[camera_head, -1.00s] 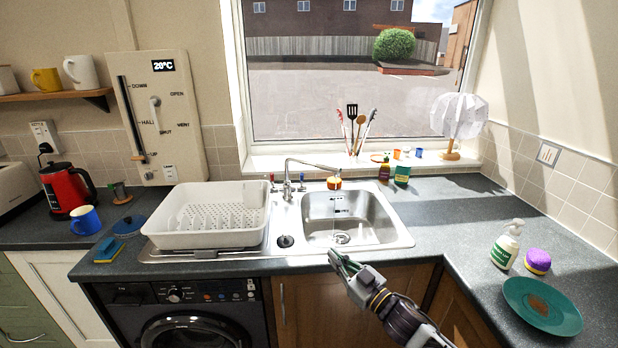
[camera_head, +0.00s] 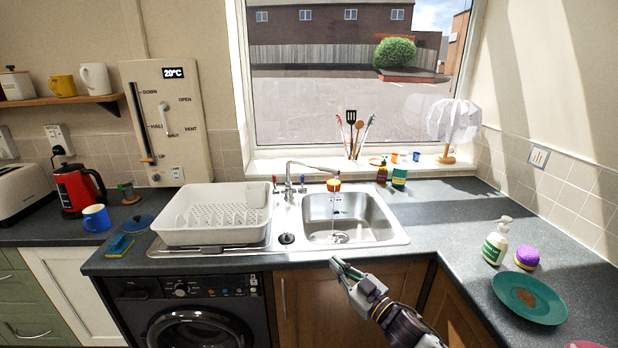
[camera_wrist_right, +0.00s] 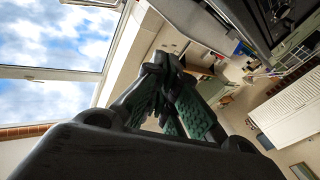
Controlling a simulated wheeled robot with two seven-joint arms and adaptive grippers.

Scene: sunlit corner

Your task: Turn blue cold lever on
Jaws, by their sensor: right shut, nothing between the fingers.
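The chrome tap (camera_head: 289,181) stands behind the sink, with a small lever on each side. The lever on its right looks blue (camera_head: 303,181) and the one on its left looks red (camera_head: 274,181); both are tiny, so their exact angles cannot be told. My right gripper (camera_head: 337,264) is shut and empty, in front of the counter's front edge and below the sink, well short of the levers. Its closed dark fingers with green pads fill the middle of the right wrist view (camera_wrist_right: 158,75). My left gripper is out of view.
The steel sink (camera_head: 345,216) lies between my right gripper and the tap. A white dish rack (camera_head: 190,232) stands left of the tap. A sponge-topped item (camera_head: 334,184) sits behind the basin. A soap bottle (camera_head: 496,243) and green plate (camera_head: 512,292) are at right.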

